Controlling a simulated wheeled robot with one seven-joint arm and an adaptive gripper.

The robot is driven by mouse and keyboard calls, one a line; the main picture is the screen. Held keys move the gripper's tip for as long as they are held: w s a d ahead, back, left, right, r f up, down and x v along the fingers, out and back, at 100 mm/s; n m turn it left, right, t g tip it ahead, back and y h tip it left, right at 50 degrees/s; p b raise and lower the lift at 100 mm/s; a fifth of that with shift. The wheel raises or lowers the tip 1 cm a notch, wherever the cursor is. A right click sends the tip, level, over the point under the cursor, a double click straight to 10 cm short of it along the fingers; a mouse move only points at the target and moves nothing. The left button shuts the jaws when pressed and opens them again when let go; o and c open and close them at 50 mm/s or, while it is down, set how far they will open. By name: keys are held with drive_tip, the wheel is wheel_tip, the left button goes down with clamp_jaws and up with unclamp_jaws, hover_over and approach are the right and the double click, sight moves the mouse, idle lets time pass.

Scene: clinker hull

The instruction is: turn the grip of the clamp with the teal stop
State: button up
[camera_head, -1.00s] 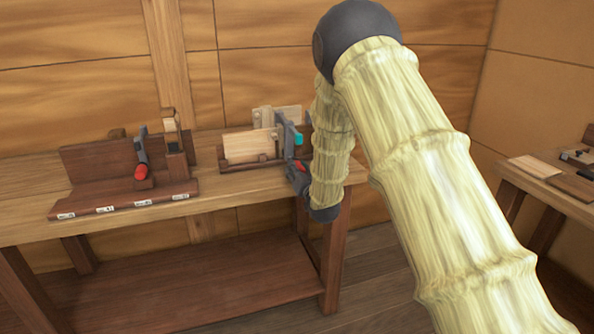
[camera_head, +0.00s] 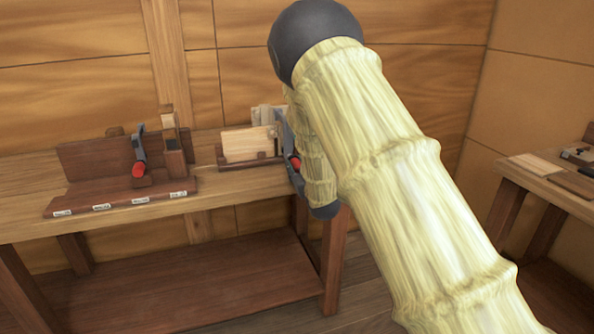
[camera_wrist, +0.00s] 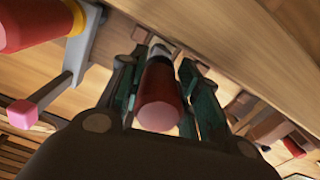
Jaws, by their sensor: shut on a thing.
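In the wrist view my gripper (camera_wrist: 160,108) is shut on a red grip (camera_wrist: 161,82), with a finger on each side of it. The grip's pale end faces the camera, and a metal shank runs on beyond it. No teal stop shows clearly in either current view; my arm covers that part of the bench in the head view. A second clamp, with a red grip (camera_wrist: 18,27) and a pink stop (camera_wrist: 22,114), is at the left of the wrist view. In the head view a bit of red (camera_head: 294,162) shows beside my forearm; I cannot tell which grip it is.
A wooden bench (camera_head: 225,189) carries a dark fixture (camera_head: 88,195) with a red-gripped clamp (camera_head: 139,168) at left. A pale board (camera_head: 248,144) stands in a holder near my gripper. Another bench (camera_head: 523,178) stands at right.

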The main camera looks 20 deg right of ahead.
drive_tip(key=shift+n+b, duration=0.3)
drive_tip(key=shift+n, duration=0.8)
drive_tip(key=o, duration=1)
drive_tip(key=s, duration=1.2)
drive_tip(key=shift+d, duration=0.2)
